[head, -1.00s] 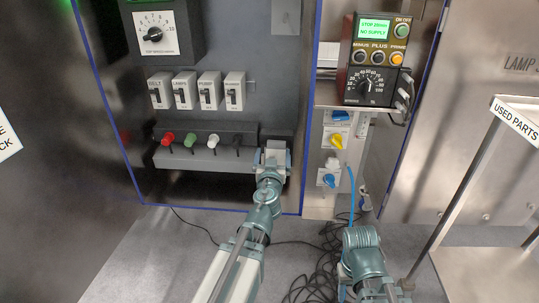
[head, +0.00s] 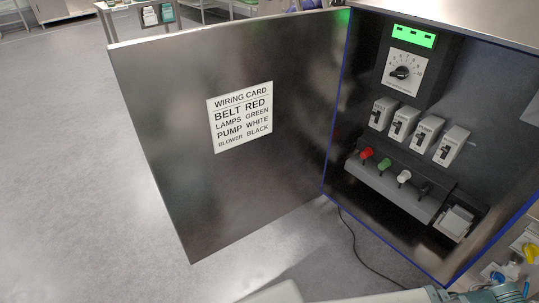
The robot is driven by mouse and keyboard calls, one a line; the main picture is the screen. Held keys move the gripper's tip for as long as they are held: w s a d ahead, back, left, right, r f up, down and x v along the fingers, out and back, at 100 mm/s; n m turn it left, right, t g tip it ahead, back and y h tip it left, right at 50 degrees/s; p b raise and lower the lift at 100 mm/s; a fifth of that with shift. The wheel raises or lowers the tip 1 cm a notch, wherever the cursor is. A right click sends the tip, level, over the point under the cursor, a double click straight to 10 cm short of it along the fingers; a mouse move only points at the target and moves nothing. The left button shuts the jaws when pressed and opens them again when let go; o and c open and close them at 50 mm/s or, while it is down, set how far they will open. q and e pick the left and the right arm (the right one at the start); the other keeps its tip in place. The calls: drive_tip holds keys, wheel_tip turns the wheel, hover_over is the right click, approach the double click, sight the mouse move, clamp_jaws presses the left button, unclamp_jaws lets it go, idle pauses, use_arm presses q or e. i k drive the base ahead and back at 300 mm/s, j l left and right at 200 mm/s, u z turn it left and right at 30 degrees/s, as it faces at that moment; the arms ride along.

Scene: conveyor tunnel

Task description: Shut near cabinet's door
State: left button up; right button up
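The cabinet's door (head: 190,130) stands wide open, swung out to the left of the cabinet. It is a dark metal panel with a white wiring card (head: 240,115) on its inner face. The open cabinet (head: 500,80) with a blue-edged frame is at the right, and its interior shows. Part of my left arm lies along the bottom edge, with its teal end, toward my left gripper (head: 490,293), at the bottom right. It is apart from the door, and its fingers are not clearly visible. My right gripper is not in view.
Inside the cabinet are a dial (head: 404,72), several white switches (head: 402,122) and a strip of coloured plugs (head: 400,183). A black cable (head: 365,255) runs on the floor below. Open floor (head: 80,170) lies left of the door; a cart (head: 140,20) stands farther back.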

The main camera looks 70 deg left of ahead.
sight(212, 201)
drive_tip(key=z, duration=1)
drive_tip(key=k+z, duration=0.35)
drive_tip(key=k, duration=0.3)
drive_tip(key=k+z, duration=0.35)
drive_tip(key=k+l+z, duration=0.1)
drive_tip(key=k+z, duration=0.25)
drive_tip(key=k, duration=0.2)
drive_tip(key=k+j+u, duration=0.1)
drive_tip(key=k+u, duration=0.25)
drive_tip(key=k, duration=0.3)
drive_tip(key=k+l+u, duration=0.1)
drive_tip(key=k+u, duration=0.75)
drive_tip(key=u, duration=0.85)
drive_tip(key=i+j, duration=0.05)
